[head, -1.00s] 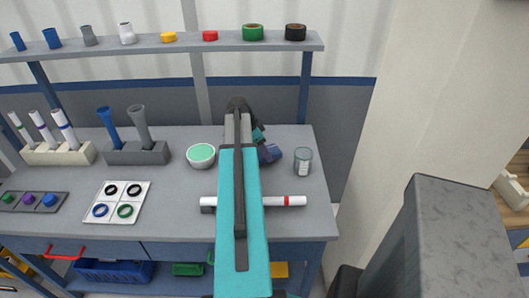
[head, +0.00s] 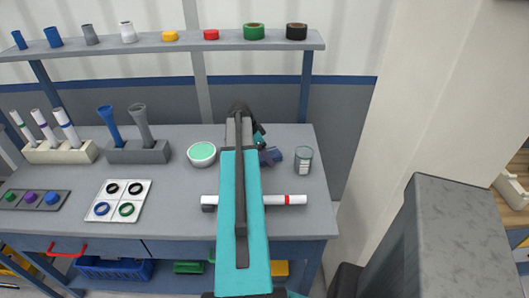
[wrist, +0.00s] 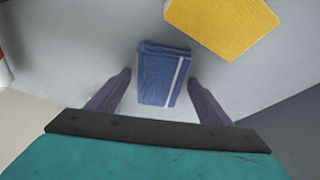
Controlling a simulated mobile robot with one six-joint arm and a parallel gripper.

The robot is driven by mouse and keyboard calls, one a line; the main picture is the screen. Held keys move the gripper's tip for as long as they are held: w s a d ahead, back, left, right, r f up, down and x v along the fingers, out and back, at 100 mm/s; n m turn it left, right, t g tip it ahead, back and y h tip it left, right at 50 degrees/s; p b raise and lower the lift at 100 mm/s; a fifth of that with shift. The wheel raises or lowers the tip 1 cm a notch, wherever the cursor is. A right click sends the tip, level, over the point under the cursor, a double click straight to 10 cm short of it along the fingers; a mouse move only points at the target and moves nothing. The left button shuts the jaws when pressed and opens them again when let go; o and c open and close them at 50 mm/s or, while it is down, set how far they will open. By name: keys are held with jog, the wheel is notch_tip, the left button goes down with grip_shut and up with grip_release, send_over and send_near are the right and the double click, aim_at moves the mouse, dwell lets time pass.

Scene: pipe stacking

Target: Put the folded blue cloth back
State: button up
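The folded blue cloth (wrist: 163,75) lies on a grey surface in the wrist view, with a pale stripe down its right side. My gripper (wrist: 160,76) is open, with one purple-grey finger on each side of the cloth in the picture. I see no clear contact, and cannot tell how far above the cloth the fingertips are. In the head view a small blue patch, probably the cloth (head: 274,156), shows beside the far end of my arm, partly hidden by it.
A yellow textured pad (wrist: 222,22) lies just beyond the cloth. In the head view a jar (head: 303,160) stands right of the cloth and a green-topped bowl (head: 201,154) left of my arm.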

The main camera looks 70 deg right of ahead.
jog(key=shift+r, duration=0.2)
jog(key=b+v, duration=0.2)
jog(key=v, duration=1)
dwell(0.4)
jog(key=shift+s, duration=0.15)
dwell(0.5)
